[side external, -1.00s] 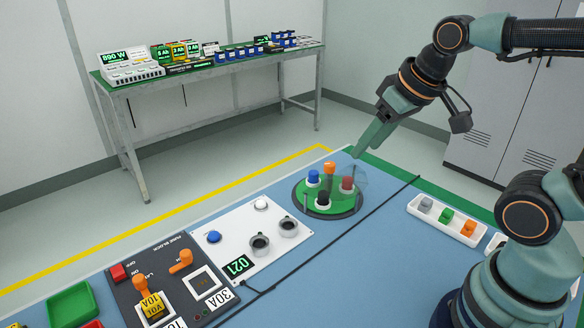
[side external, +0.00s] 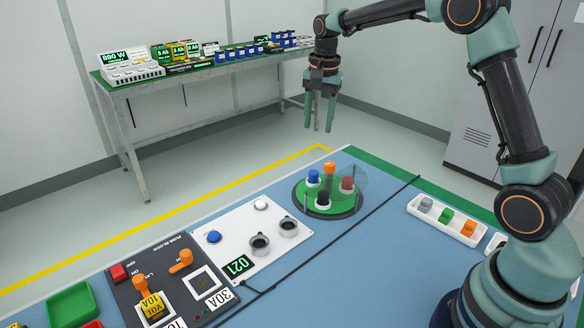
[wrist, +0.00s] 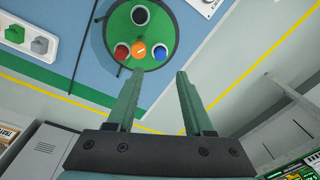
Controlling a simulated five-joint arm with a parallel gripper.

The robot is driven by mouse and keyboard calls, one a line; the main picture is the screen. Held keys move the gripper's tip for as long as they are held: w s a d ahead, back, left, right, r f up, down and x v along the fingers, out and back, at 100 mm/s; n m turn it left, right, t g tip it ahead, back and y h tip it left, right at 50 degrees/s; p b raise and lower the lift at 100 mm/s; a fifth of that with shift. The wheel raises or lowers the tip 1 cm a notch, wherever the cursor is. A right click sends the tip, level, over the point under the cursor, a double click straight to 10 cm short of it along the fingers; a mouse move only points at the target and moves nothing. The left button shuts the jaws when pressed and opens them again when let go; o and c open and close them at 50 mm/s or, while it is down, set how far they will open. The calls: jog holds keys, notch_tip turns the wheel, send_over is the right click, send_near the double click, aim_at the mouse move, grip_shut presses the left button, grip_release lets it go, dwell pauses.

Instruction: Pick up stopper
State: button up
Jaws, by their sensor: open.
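I cannot tell for sure which piece is the stopper. The green turntable (side external: 341,207) carries a blue-topped piece (side external: 313,177), a dark red-topped piece (side external: 347,184) and a black-topped piece (side external: 323,198), each with a white base. An orange knob (side external: 329,168) stands among them. In the wrist view the turntable (wrist: 170,22) shows the black (wrist: 140,15), red (wrist: 121,51) and blue (wrist: 158,53) tops, with the orange knob (wrist: 138,50) between red and blue. My gripper (side external: 319,126) is open and empty, pointing down well above the turntable; its fingers also show in the wrist view (wrist: 157,84).
A white tray (side external: 420,214) with coloured blocks lies right. A black cable (side external: 340,225) crosses the table.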

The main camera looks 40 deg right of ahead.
aim_at(314, 172)
jog(key=w+f+m, duration=0.1)
jog(key=f, duration=0.4)
jog(key=w+d+f, duration=0.1)
jog(key=f, duration=0.5)
jog(key=w+d+f+m+g, duration=0.1)
jog(key=f, duration=0.5)
jog(key=shift+d+f+m, duration=0.15)
jog(key=shift+m, duration=0.15)
grip_shut()
